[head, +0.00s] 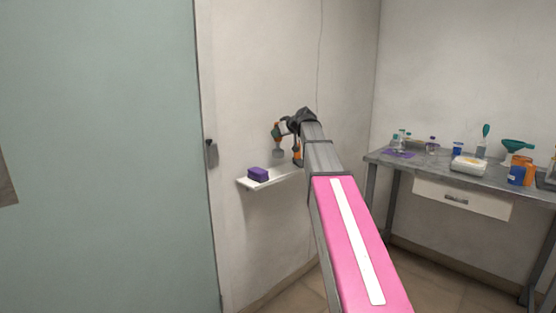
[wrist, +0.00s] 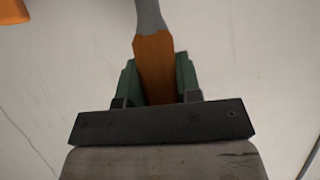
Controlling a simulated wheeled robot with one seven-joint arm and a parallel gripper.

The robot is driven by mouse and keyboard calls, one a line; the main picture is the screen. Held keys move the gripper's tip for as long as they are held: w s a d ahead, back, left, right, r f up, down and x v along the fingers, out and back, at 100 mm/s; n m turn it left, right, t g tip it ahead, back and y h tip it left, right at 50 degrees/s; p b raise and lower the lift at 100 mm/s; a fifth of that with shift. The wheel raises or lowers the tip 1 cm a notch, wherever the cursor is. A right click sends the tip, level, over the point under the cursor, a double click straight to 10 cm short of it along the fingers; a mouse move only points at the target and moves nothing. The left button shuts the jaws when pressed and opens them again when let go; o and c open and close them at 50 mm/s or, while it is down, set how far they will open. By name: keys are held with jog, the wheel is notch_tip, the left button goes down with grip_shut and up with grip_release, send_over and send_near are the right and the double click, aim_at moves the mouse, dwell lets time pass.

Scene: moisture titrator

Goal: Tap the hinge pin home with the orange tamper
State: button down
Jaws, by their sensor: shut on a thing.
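The orange tamper (wrist: 155,65) is between the green fingers of my gripper (wrist: 158,82), which is shut on its orange handle. Its grey shaft runs up and out of the top of the wrist view. In the head view the tamper (head: 277,136) hangs with its grey end (head: 278,153) down, above the wall shelf and apart from it. My gripper (head: 280,128) is at its upper part, partly hidden by my arm. I cannot make out the hinge pin in either view.
The white wall shelf (head: 248,184) holds a purple block (head: 258,174). An orange object (head: 297,154) shows beside my arm. A dark fitting (head: 212,153) sits at the edge of the pale green door (head: 100,150). A grey bench (head: 440,169) with several items stands right.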

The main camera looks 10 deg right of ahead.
jog(key=shift+r, duration=2.25)
